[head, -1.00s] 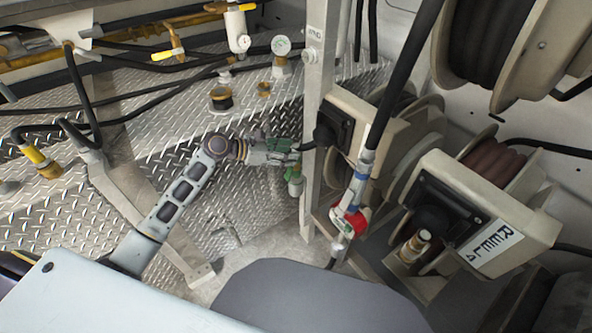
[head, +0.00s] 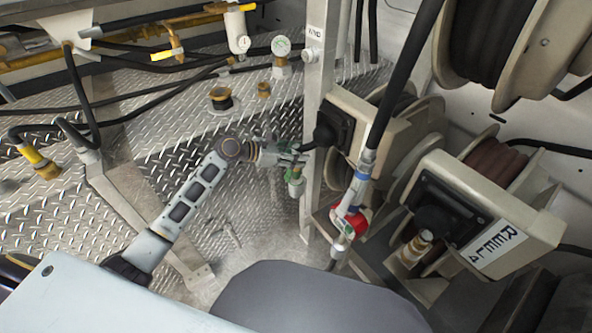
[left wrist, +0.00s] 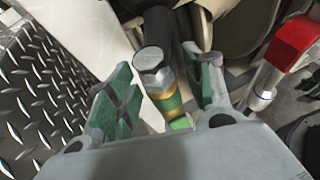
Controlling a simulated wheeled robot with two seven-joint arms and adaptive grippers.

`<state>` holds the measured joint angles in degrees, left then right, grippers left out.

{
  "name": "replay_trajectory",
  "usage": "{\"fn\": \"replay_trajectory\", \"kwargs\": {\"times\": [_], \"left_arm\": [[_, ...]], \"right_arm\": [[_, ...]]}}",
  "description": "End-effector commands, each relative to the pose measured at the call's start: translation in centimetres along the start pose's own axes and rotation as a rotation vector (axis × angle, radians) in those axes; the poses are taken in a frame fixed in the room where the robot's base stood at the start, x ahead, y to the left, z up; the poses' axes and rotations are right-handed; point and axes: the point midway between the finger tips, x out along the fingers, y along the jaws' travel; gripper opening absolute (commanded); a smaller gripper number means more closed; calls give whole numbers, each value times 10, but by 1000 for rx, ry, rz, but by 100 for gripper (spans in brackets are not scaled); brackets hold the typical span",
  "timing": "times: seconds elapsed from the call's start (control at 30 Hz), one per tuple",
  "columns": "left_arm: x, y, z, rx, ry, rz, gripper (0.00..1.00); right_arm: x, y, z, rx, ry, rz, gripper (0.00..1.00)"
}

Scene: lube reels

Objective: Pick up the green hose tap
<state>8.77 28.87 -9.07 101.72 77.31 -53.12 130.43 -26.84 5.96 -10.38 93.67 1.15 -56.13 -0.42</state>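The green hose tap (head: 295,181) hangs at the end of a black hose beside the upright white post. In the left wrist view the tap (left wrist: 163,88) has a silver hexagonal end, a brass-coloured band and a green body. My left gripper (head: 296,156) is at the tap's upper part. Its two green-padded fingers (left wrist: 165,80) stand apart on either side of the tap. A gap shows at the left finger; the right finger is closer, and contact there is unclear. The tap's lower part is partly hidden by the gripper. My right gripper is not in view.
The white post (head: 313,120) stands right beside the gripper. A red-handled hose fitting (head: 352,222) hangs to its right, also visible in the left wrist view (left wrist: 290,48). Hose reels (head: 490,185) fill the right side. Diamond-plate metal (head: 170,150) lies left and behind.

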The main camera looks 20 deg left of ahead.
Motion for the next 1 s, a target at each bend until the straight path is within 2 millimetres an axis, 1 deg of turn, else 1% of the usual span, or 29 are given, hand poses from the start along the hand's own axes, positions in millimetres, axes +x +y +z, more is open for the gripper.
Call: {"fn": "replay_trajectory", "kwargs": {"times": [0.03,0.07,0.37,1.0], "left_arm": [[0,0,0,0,0,0,42],[0,0,0,0,0,0,39],[0,0,0,0,0,0,0],[-1,0,4,2,-2,1,0]], "right_arm": [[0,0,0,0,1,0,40],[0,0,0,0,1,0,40],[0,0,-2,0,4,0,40],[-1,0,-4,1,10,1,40]]}}
